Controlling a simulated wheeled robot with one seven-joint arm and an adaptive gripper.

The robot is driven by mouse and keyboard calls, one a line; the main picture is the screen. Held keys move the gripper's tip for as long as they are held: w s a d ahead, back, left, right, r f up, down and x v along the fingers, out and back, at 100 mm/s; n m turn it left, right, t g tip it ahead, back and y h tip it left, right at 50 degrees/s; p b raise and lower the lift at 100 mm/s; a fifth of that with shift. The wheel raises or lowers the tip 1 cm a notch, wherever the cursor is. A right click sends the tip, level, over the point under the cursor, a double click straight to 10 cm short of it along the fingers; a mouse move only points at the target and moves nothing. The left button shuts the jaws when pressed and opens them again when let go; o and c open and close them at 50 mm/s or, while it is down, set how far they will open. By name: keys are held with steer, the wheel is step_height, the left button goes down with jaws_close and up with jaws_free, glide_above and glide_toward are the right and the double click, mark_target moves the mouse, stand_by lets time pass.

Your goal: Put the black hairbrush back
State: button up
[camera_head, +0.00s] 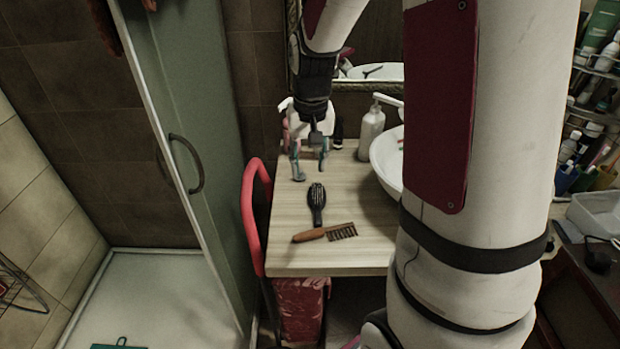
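The black hairbrush (317,198) lies on the light wooden counter (290,259), its oval head toward the back and its handle toward the front edge. A wooden-handled comb-like brush (312,235) lies crosswise just in front of it, close to the handle end. I cannot tell if the two touch. My gripper (310,172) points down over the back part of the counter, behind the hairbrush head. Its two fingers are spread apart, with nothing visible between them. The gripper is apart from the hairbrush in the picture.
A white soap dispenser (371,132) and a white basin (387,160) stand right of my gripper. Bottles (293,128) stand behind it, partly hidden. A red curved rail (248,215) rises at the counter's left. Crowded shelves (590,120) are at far right. The counter's front is mostly clear.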

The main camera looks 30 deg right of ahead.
steer(key=s+a+r+n+t, duration=0.2)
steer(key=s+a+r, duration=0.4)
steer(key=s, duration=0.3)
steer(key=s+a+r+n+t, duration=0.2)
steer(key=s+a+r+n, duration=0.1)
steer(key=s+a+r, duration=0.4)
steer(key=s+r, duration=0.1)
steer(key=s, duration=0.2)
steer(key=shift+r+n, duration=0.3)
steer(key=shift+o, duration=0.2)
